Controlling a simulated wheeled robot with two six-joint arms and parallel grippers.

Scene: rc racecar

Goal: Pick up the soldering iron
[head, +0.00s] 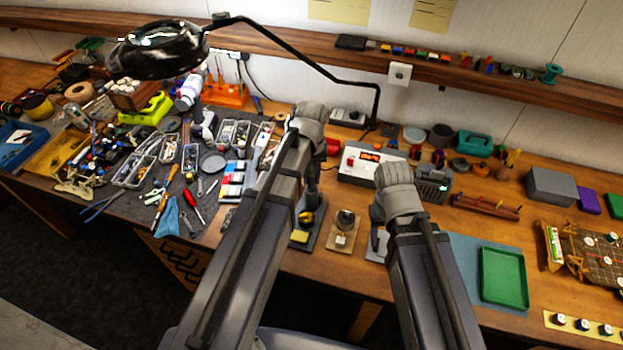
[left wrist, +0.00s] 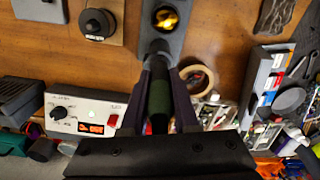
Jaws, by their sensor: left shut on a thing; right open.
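The soldering iron (left wrist: 159,95) has a dark green grip and shows in the left wrist view between the fingers of my left gripper (left wrist: 159,75). That gripper is shut on it. I cannot tell whether the tip still touches the stand.
A white soldering station (head: 357,170) with a red display stands behind the stand. A dark round knob on a wooden base (head: 343,236) is beside the stand. A magnifier lamp (head: 160,50) hangs over the cluttered left side. A green tray (head: 503,277) lies at right.

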